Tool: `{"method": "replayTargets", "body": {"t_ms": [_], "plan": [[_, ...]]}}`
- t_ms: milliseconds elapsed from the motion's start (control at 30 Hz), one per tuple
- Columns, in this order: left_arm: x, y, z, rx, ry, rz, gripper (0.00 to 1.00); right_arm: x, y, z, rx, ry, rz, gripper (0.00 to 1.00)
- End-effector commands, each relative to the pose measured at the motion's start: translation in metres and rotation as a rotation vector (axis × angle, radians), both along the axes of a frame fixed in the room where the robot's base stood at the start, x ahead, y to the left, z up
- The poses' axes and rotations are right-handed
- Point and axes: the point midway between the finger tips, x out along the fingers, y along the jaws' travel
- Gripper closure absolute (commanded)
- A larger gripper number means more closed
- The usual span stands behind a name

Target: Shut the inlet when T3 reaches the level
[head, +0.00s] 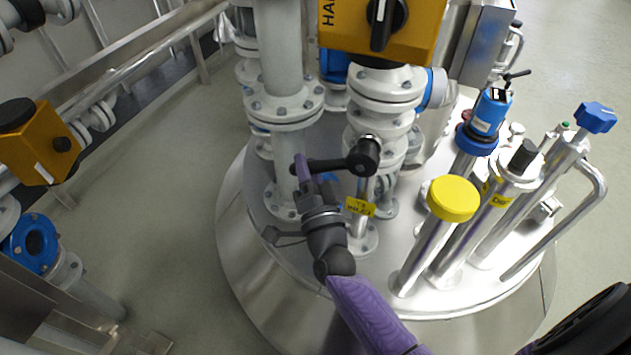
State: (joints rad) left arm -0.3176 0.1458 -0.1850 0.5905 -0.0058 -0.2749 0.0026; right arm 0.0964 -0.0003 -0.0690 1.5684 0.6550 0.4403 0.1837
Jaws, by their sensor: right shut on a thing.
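A black lever handle (336,166) sits on a slim vertical pipe on the reactor lid. Its round black hub (365,156) is at the right end, and the lever points left, roughly level. A small yellow tag (359,207) hangs below the lever; its print is too small to read surely. My right gripper (311,173) reaches up from below and is shut on the left part of the lever. Its fingers partly hide the lever's end. I see no level reading for T3 that I can make out. My left gripper is not in view.
The round steel reactor lid (285,265) carries flanged grey pipes (283,105) close behind the gripper. A yellow-capped tube (453,198), a blue-headed instrument (489,120) and a blue-knobbed pipe (595,117) stand at right. A yellow actuator (381,30) is above. Floor shows at left.

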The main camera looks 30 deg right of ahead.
Motion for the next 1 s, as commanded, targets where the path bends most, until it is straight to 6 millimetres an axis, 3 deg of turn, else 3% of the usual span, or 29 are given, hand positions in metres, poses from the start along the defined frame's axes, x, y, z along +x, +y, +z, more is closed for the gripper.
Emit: {"method": "replayTargets", "body": {"t_ms": [500,1000], "plan": [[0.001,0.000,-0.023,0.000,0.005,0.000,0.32,0.009,0.008,0.041,0.257,-0.298,0.000,1.00],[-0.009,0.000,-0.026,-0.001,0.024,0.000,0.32,0.009,0.008,0.053,0.332,-0.381,0.001,1.00]]}}
